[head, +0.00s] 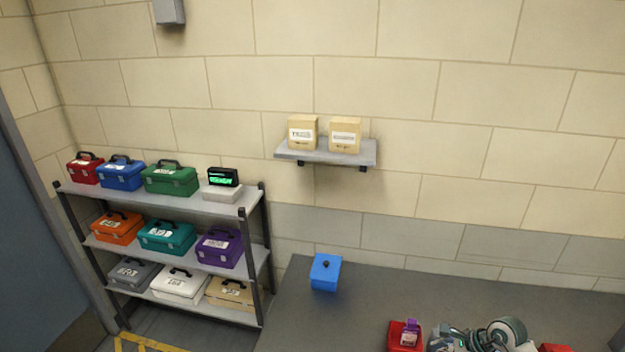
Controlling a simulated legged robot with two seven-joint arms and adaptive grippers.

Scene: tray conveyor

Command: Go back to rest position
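No gripper fingers can be made out in the head view. A grey and white jointed mechanical shape with a round part is cut off by the bottom edge, right of centre. I cannot tell whether it is part of one of my arms.
A dark grey table (400,290) holds a blue lidded box (325,273) and, at the bottom edge, a red container (399,343) with a purple item (411,328). A shelf rack (264,240) of coloured cases stands left. A wall shelf (325,155) carries two tan boxes (345,133).

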